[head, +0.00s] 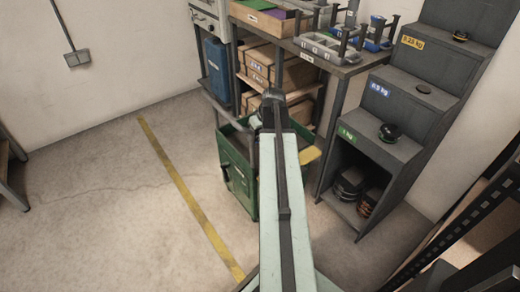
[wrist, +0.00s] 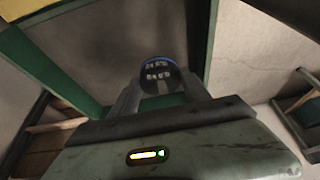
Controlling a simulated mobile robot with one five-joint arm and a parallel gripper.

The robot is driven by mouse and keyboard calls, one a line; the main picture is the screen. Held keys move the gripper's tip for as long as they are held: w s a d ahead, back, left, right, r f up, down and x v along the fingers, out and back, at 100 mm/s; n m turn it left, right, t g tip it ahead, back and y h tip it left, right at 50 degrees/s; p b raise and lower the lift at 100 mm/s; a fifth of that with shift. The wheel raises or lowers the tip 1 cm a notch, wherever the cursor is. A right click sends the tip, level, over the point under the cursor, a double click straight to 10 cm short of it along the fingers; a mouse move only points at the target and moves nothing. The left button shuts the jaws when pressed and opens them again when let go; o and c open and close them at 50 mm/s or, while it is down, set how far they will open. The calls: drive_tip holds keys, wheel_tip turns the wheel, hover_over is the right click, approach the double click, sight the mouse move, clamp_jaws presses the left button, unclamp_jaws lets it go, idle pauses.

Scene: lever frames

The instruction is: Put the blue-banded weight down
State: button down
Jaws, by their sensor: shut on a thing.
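The blue-banded weight (wrist: 158,73) is between my gripper's fingers (wrist: 158,88) in the wrist view. It shows a dark round face with pale lettering and a blue rim along its top. My gripper is shut on it. Green walls or edges surround the view behind it, and I cannot tell how far the weight is above any surface. In the head view my arm covers the gripper and the weight, in front of the green bin (head: 238,172).
A stepped grey stand (head: 405,112) at right has labels 0.25 kg, 0.5 kg and 1 kg. A workbench (head: 345,68) holds trays.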

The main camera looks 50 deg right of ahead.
sight(258, 155)
wheel_tip(258, 155, down, 9)
drive_tip(key=b, duration=0.8)
drive_tip(key=shift+f, duration=0.1)
drive_tip(key=shift+r, duration=0.2)
drive_tip(key=shift+f, duration=0.15)
drive_tip(key=c, duration=0.5)
unclamp_jaws()
drive_tip(key=p+v, duration=1.1)
drive_tip(key=v, duration=0.1)
drive_tip(key=shift+w, duration=0.1)
